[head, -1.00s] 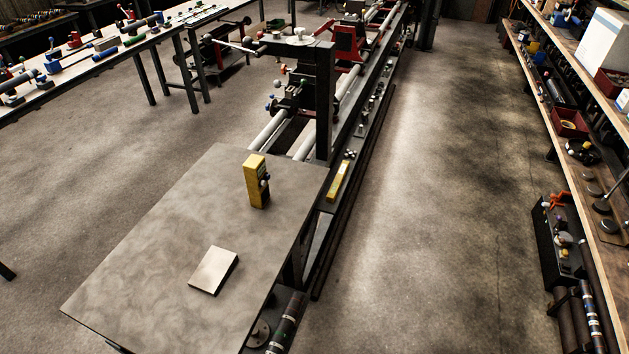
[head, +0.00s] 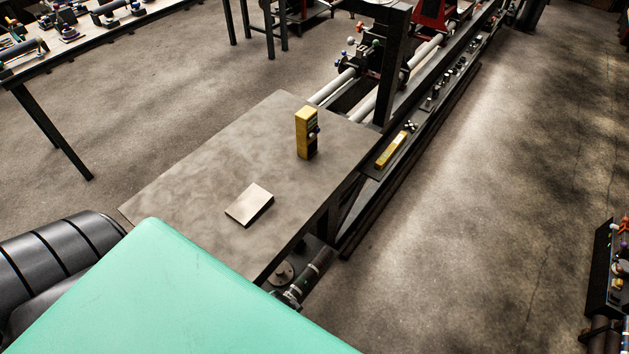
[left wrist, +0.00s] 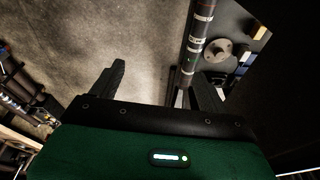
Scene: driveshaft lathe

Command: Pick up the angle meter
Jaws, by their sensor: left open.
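A yellow and black upright device, which looks like the angle meter (head: 307,133), stands on the grey table (head: 190,195) near its far right edge. A low silver wedge-like block (head: 249,204) lies on the same table, closer to me. My left gripper (left wrist: 157,82) shows in the left wrist view with its two fingers apart and nothing between them. That view shows floor and a dark pipe beyond the fingers, not the meter. The left fingers are not visible in the head view. My right gripper is not in view.
The lathe with its rails (head: 368,100) adjoins the table's far end. A yellow bar (head: 391,150) lies on the ledge right of the table. A workbench (head: 85,42) with parts stands at the upper left. Open floor (head: 470,220) lies to the right.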

